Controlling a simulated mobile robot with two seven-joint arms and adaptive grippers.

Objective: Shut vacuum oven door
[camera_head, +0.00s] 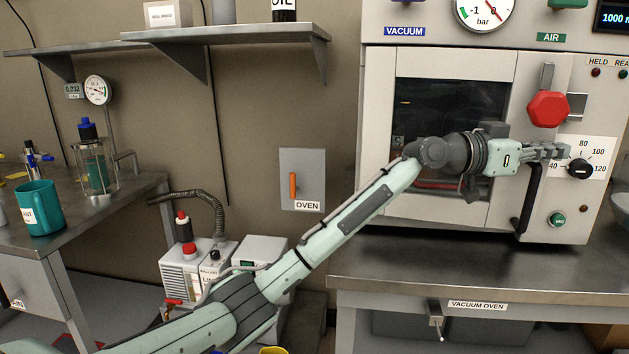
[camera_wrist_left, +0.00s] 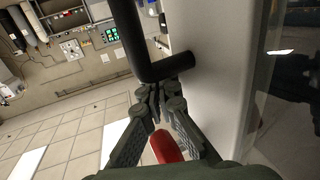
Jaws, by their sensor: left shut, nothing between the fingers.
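The vacuum oven (camera_head: 375,140) stands on a bench at the right. Its pale door has a dark window (camera_head: 420,95) and a black bar handle (camera_head: 533,195) near its right edge. I cannot tell from the head view how far the door stands open. My left arm crosses in front of the window. My left gripper (camera_head: 558,152) is shut and empty at the upper end of the handle. In the left wrist view, the closed fingertips (camera_wrist_left: 160,95) are close beside the bend of the handle (camera_wrist_left: 150,62) and the pale door panel (camera_wrist_left: 218,75); contact is unclear. My right gripper is not in view.
A red knob (camera_head: 547,109), a black dial (camera_head: 580,169) and a green button (camera_head: 557,219) sit on the oven front near my gripper. The bench (camera_head: 430,268) below is clear. A side table (camera_head: 80,220) with a teal mug (camera_head: 38,208) stands left.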

